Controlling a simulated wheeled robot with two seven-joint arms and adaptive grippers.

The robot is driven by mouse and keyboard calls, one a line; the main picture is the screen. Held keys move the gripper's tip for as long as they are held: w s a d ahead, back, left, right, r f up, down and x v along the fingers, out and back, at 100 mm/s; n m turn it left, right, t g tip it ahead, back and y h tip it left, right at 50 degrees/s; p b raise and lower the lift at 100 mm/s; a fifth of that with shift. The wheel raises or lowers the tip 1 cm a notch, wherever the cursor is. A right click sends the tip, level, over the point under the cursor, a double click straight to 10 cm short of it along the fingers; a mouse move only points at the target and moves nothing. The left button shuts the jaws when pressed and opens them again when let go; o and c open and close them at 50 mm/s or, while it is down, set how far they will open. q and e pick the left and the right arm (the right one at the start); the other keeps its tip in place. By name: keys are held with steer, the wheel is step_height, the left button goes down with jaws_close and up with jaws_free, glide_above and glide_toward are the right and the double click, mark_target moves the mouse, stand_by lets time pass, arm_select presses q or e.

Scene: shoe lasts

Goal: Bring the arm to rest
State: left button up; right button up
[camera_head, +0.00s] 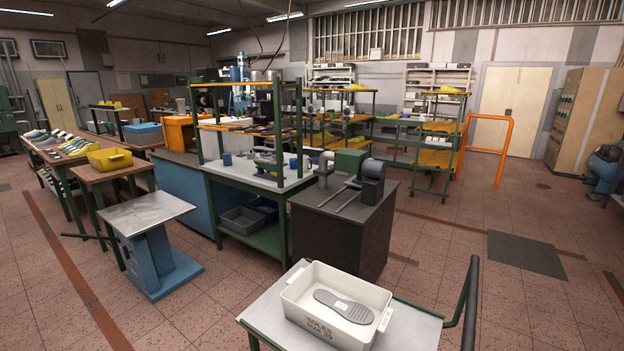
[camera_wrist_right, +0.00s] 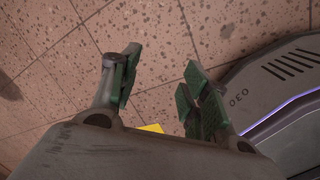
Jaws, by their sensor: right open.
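My right gripper (camera_wrist_right: 160,88) shows in the right wrist view. Its two green-padded fingers are apart, with nothing between them but a view of the tiled floor. It points down beside my own base, which shows at the right of that view. Neither arm shows in the head view, and my left gripper is not seen in any view.
A white bin (camera_head: 318,318) with a grey sole (camera_head: 344,305) in it stands on a cart (camera_head: 408,332) in front. A dark machine bench (camera_head: 340,232), a green workbench (camera_head: 262,182) and a blue stand (camera_head: 150,240) stand behind. Floor (camera_head: 540,310) at right is clear.

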steer(key=w+a+f+t+y, duration=0.1)
steer(key=w+a, duration=0.9)
steer(key=a, duration=0.2)
steer(key=shift+a+p, duration=0.3)
steer(key=shift+s, duration=0.1)
